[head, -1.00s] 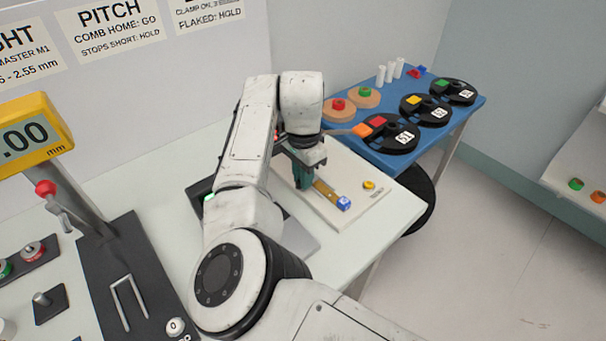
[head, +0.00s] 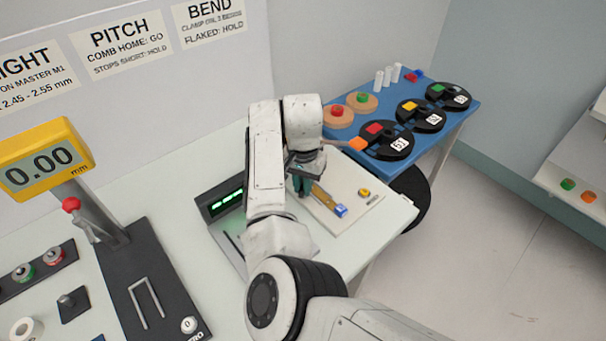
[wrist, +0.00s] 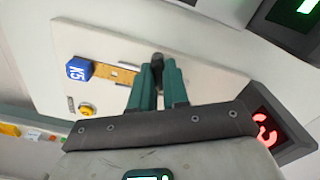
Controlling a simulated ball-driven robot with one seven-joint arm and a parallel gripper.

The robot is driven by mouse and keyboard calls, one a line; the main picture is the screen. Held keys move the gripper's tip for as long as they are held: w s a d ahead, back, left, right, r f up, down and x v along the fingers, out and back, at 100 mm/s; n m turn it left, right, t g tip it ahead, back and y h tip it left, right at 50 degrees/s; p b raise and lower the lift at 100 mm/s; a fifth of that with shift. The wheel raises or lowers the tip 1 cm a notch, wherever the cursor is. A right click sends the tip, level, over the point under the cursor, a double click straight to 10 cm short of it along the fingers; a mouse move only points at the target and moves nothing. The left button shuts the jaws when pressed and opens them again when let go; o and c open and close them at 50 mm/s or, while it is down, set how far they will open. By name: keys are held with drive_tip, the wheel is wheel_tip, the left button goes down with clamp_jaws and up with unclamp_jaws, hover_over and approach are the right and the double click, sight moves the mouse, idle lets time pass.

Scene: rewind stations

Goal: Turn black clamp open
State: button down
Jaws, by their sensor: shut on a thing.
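The black clamp (wrist: 157,61) shows in the wrist view as a small dark knob at the end of a brass strip (wrist: 115,73) on a pale board (wrist: 205,82). My gripper (wrist: 158,72) has its green fingers closed together around the knob. In the head view my gripper (head: 302,186) is over the left part of the board (head: 350,219), and the arm and fingers hide the clamp. A blue block (wrist: 78,68) marked K5 sits on the strip's other end. A yellow knob (wrist: 86,111) sits on the board beside the strip.
A blue table (head: 455,110) with several labelled reels stands behind the board. A dark display box (head: 222,203) with green digits is left of my arm. A yellow gauge (head: 45,160) reading 0.00 stands at left. Bare white tabletop lies in front of the board.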

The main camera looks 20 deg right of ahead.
drive_tip(key=n+p, duration=0.5)
drive_tip(key=n, duration=0.1)
drive_tip(key=shift+d+r+n+p, duration=0.1)
drive_tip(key=shift+r+n+p, duration=0.1)
drive_tip(key=shift+n+p, duration=0.15)
drive_tip(key=n+p, duration=0.3)
drive_tip(key=n, duration=0.1)
drive_tip(key=shift+f+n, duration=0.1)
drive_tip(key=shift+n, duration=0.25)
drive_tip(key=shift+w+n, duration=0.1)
drive_tip(key=shift+n, duration=0.2)
drive_tip(key=c, duration=1.1)
unclamp_jaws()
drive_tip(key=shift+f, duration=0.1)
wheel_tip(320, 180, up, 11)
drive_tip(key=shift+f+b, duration=0.1)
drive_tip(key=shift+b, duration=0.4)
